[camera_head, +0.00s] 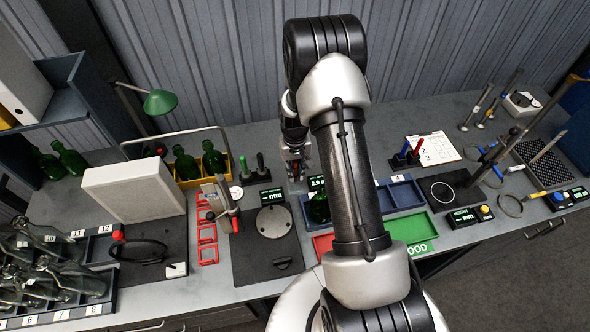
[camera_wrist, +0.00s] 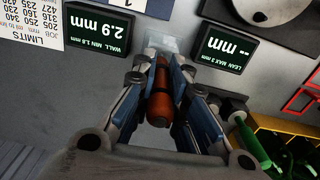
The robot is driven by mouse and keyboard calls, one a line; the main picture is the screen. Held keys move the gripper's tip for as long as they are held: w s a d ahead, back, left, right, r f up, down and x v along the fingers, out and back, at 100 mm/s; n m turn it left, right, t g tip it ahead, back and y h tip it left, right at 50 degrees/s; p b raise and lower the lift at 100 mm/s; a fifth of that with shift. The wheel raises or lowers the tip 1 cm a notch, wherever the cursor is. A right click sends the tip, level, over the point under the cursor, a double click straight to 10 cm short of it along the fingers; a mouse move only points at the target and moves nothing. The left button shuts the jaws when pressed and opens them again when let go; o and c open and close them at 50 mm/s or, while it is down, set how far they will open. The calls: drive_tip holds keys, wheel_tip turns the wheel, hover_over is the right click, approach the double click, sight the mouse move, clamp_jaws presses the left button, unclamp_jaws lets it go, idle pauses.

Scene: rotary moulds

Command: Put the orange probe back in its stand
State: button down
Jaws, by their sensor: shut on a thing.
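The orange probe (camera_wrist: 160,100) is between the fingers of my gripper (camera_wrist: 163,80) in the wrist view, and the gripper is shut on it. A pale block (camera_wrist: 174,43), possibly the stand, is at the probe's far end. I cannot tell whether the probe touches it or sits in it.
Green-handled (camera_head: 244,168) and black-handled (camera_head: 261,163) tools stand left of my gripper. A yellow crate (camera_head: 190,178) with green bottles is further left. A blue tray (camera_head: 399,195) and a green tray (camera_head: 409,231) lie to the right. The ridged wall (camera_head: 215,70) is behind.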

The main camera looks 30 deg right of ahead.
drive_tip(key=shift+f, duration=0.35)
drive_tip(key=c, duration=1.5)
unclamp_jaws()
